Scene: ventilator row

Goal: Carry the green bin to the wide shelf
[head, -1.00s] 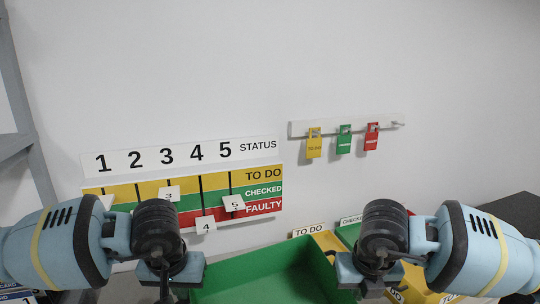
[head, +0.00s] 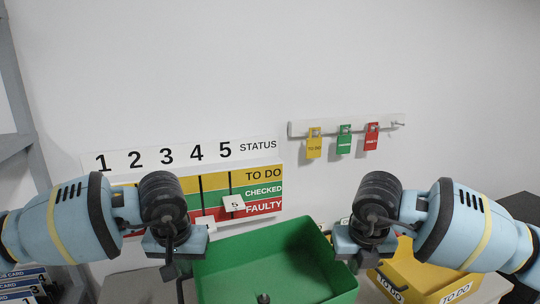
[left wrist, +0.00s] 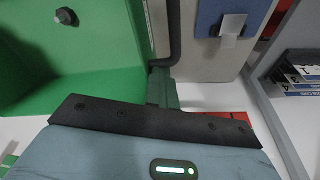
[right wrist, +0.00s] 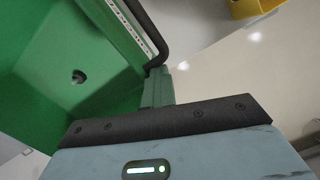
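The green bin (head: 275,255) hangs level between my two grippers at the bottom middle of the head view. A small dark round thing lies on its floor; it also shows in the left wrist view, inside the bin (left wrist: 110,75). My left gripper (head: 185,250) is at the bin's left side, its fingers closed around the dark handle (left wrist: 173,35). My right gripper (head: 350,248) is at the right side, closed around the other handle (right wrist: 150,30). I cannot surely pick out the wide shelf in these views.
A status board (head: 255,190) and a rail of coloured tags (head: 345,127) are on the wall ahead. A grey frame (head: 20,120) and card holders (head: 25,283) are at the left.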

